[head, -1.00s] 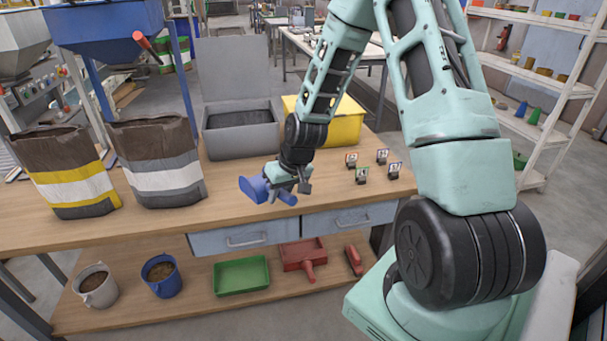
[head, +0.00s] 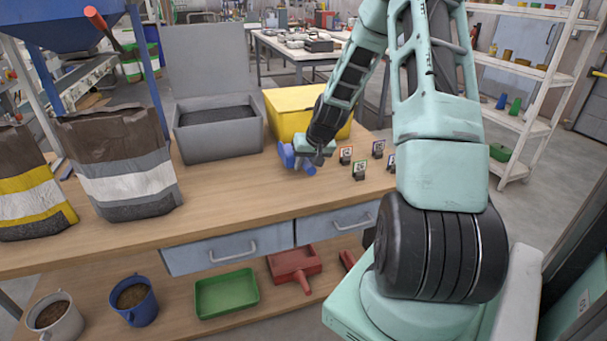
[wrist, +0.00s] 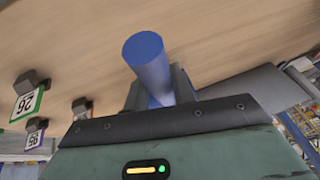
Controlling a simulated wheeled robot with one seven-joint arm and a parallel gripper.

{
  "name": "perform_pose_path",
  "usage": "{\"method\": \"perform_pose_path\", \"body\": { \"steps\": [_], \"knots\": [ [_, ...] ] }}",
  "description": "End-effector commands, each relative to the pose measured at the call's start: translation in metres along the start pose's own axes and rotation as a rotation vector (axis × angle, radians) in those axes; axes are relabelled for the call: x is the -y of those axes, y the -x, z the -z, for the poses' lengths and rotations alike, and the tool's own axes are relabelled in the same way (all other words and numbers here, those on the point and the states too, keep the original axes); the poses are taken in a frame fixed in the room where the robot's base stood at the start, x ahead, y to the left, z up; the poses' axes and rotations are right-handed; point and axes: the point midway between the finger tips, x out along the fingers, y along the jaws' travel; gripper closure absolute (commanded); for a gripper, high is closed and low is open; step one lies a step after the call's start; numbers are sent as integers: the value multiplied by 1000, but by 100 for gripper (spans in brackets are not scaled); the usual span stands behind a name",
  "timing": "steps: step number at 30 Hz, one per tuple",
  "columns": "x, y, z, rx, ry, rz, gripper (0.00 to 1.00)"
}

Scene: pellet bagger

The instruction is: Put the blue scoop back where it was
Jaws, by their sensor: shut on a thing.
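The blue scoop (head: 288,154) is held in my gripper (head: 306,164) above the wooden bench, in front of the yellow bin. My gripper is shut on the scoop's round handle. In the wrist view the blue handle (wrist: 148,62) sticks out from between my fingers (wrist: 160,92), with the bench top (wrist: 80,45) beyond it. The scoop's bowl is mostly hidden by my gripper in the head view and is out of sight in the wrist view.
A grey lidded bin (head: 218,140) and a yellow bin (head: 285,118) stand at the bench's back. Two paper sacks, one nearer (head: 125,185), stand left. Small numbered tag holders (head: 346,155) stand right of my gripper. The bench's front middle (head: 235,205) is clear.

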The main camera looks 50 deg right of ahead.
Motion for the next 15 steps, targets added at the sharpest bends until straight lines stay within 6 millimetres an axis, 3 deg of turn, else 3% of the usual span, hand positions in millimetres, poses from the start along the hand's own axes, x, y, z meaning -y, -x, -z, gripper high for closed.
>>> {"method": "perform_pose_path", "body": {
  "steps": [9,15],
  "knots": [
    [-7,-32,-14,2,-1,1,100],
    [-8,-34,-14,-2,1,-1,100]
  ]
}}
